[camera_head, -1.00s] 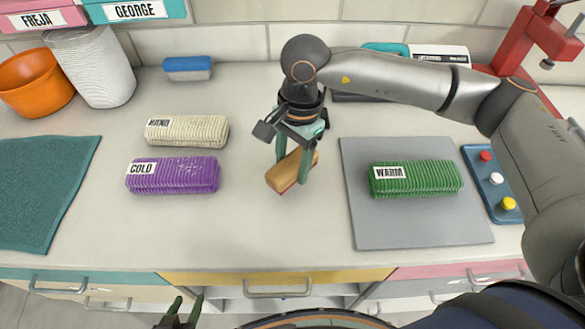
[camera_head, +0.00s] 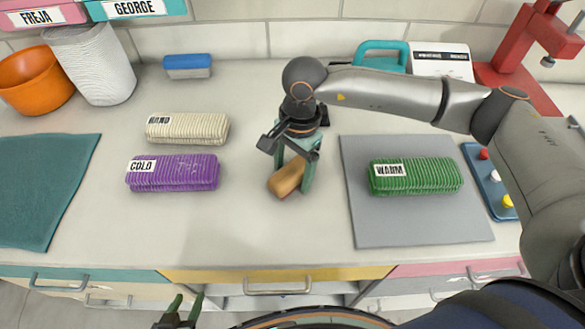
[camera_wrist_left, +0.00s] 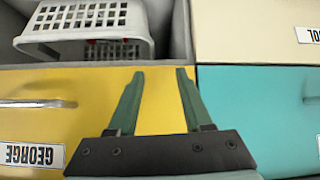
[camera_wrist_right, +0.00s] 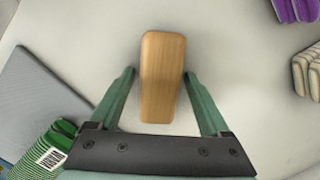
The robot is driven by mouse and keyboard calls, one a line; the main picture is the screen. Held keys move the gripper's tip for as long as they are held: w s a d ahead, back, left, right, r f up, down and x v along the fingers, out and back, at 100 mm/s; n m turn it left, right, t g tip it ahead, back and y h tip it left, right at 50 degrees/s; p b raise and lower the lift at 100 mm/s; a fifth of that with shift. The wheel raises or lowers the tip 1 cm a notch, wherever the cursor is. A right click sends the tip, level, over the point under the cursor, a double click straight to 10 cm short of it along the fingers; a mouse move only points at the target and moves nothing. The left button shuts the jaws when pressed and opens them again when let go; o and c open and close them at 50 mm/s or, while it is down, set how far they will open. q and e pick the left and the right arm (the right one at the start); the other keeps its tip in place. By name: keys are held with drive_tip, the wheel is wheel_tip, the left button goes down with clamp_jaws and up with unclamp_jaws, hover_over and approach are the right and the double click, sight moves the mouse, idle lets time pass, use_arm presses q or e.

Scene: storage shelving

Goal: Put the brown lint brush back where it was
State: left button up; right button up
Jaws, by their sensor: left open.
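The brown lint brush (camera_head: 286,180) has a wooden back and appears to lie on the counter near its middle. My right gripper (camera_head: 293,185) points down over it, with one finger on each side. In the right wrist view the brush (camera_wrist_right: 162,75) lies lengthwise between the open fingers (camera_wrist_right: 158,73). A gap shows at the left finger; the right finger is very close to the brush, and I cannot tell whether it touches. My left gripper (camera_head: 183,303) is open and empty in front of the yellow drawer, low below the counter edge; it also shows in the left wrist view (camera_wrist_left: 158,70).
Purple (camera_head: 173,173) and cream (camera_head: 187,129) ribbed bundles lie left of the brush. A green bundle (camera_head: 416,176) rests on a grey mat (camera_head: 420,222) to the right. A blue brush-like block (camera_head: 187,66) is at the back. Counter in front of the brush is clear.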

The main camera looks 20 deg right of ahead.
sight(297, 165)
drive_tip(key=shift+o, duration=0.3)
drive_tip(key=shift+r+p, duration=0.3)
drive_tip(key=shift+r, duration=0.05)
wheel_tip(297, 165, up, 12)
drive_tip(key=d+b, duration=0.1)
drive_tip(key=shift+w+f, duration=0.25)
drive_tip(key=shift+w, duration=0.1)
drive_tip(key=shift+d, duration=0.1)
